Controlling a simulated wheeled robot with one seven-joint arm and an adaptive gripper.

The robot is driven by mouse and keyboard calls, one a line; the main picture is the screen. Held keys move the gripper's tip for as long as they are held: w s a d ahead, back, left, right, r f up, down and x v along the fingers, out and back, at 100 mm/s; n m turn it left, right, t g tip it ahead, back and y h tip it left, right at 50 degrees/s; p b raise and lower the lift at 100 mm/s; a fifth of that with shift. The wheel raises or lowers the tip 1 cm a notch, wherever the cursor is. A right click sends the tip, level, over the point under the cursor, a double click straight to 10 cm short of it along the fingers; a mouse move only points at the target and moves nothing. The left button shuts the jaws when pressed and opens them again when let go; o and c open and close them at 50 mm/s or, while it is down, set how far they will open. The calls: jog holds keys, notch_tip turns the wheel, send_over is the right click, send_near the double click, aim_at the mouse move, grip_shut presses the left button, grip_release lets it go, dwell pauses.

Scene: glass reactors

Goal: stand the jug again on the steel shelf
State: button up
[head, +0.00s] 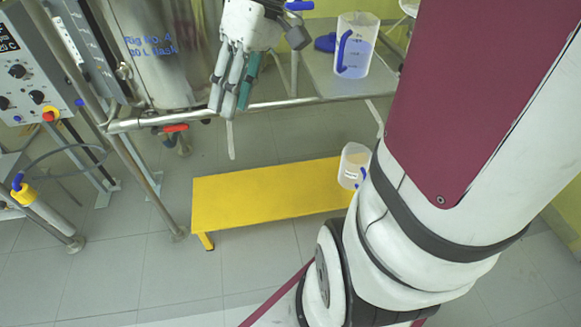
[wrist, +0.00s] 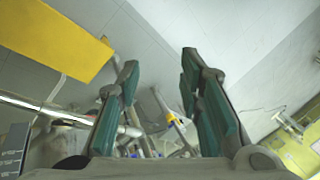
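A clear jug (head: 357,50) with a blue handle and bluish contents stands upright on the steel shelf (head: 328,80). A second, pale jug (head: 352,163) stands on the yellow step below, partly hidden behind my arm. My gripper (head: 232,108) hangs left of the shelf, fingers pointing down, in front of the steel vessel. It is apart from both jugs. The wrist view shows the gripper (wrist: 160,62) with its two green-padded fingers spread and nothing between them.
The yellow step (head: 255,198) stands on the tiled floor; it also shows in the wrist view (wrist: 55,40). A steel rail (head: 180,117) runs below my gripper. The steel vessel (head: 150,55) and a control panel (head: 30,75) are at left. A blue item (head: 325,42) lies beside the shelf jug.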

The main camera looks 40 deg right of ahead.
jog(key=s+a+m+h, duration=0.1)
jog(key=s+a+h, duration=0.1)
jog(key=s, duration=0.6)
jog(key=s+a+f+m+t+h, duration=0.1)
jog(key=s+m+h, duration=0.1)
jog(key=s, duration=0.7)
jog(key=shift+s+a+h, duration=0.25)
jog(key=shift+a+h, duration=0.1)
jog(key=shift+h, duration=0.15)
jog(key=shift+f, duration=0.1)
